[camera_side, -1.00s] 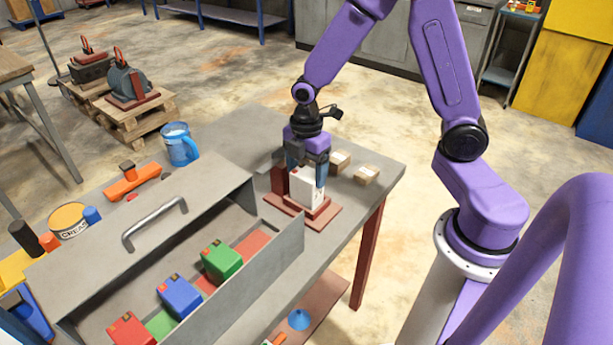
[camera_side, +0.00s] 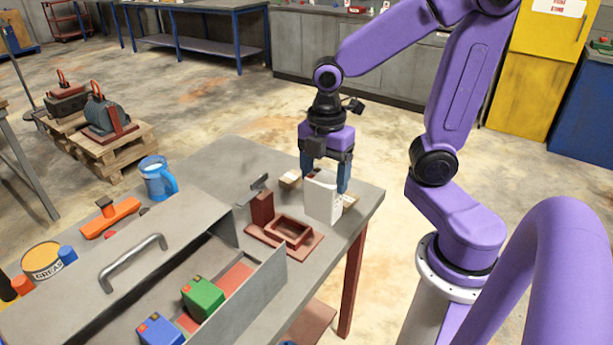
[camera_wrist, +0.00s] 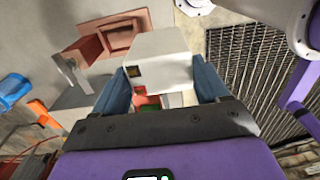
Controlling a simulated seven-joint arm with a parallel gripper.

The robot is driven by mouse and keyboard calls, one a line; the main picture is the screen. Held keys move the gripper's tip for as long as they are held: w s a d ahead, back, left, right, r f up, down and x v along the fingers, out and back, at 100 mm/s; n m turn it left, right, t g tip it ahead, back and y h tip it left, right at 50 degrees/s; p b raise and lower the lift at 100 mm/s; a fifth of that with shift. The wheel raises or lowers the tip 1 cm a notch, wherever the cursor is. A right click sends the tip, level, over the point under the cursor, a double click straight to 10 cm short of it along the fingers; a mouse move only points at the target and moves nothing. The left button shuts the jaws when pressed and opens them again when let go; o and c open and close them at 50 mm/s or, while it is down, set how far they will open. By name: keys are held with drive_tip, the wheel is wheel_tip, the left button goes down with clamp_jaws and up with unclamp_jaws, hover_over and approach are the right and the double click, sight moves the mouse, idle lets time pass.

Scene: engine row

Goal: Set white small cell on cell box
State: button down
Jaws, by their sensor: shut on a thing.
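The white small cell (camera_side: 322,204) is a pale block, held between the two blue fingers of my gripper (camera_side: 327,178). It hangs just right of the red-brown stand (camera_side: 270,239), whose square recess is empty. In the wrist view the white cell (camera_wrist: 158,60) is between the fingers, with a small dark mark on its near face. I take the long grey metal box (camera_side: 247,288) at the table's front left as the cell box. It holds a green cell (camera_side: 202,298) and a blue cell (camera_side: 160,331). Its near end is cut off.
A raised grey panel with a handle (camera_side: 132,262) lies along the box's far side. Small cartons (camera_side: 290,179) sit behind the white cell. A blue mug (camera_side: 157,178), an orange tool (camera_side: 110,217) and a grease tin (camera_side: 43,260) stand along the table's left.

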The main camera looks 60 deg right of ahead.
drive_tip(key=shift+s+d+r, duration=0.1)
drive_tip(key=shift+s+r, duration=0.25)
drive_tip(key=shift+s, duration=0.4)
drive_tip(key=shift+s+r, duration=0.35)
drive_tip(key=shift+s, duration=0.4)
drive_tip(key=shift+s+d+r, duration=0.1)
drive_tip(key=shift+s+r, duration=0.25)
drive_tip(key=shift+s, duration=0.4)
wheel_tip(320, 180, up, 5)
drive_tip(key=w+a, duration=0.7)
drive_tip(key=a, duration=0.2)
drive_tip(key=w+a, duration=0.6)
drive_tip(key=a, duration=0.3)
wheel_tip(320, 180, down, 18)
drive_tip(key=shift+a+f, duration=0.15)
drive_tip(key=shift+f, duration=0.1)
unclamp_jaws()
drive_tip(key=shift+f, duration=0.1)
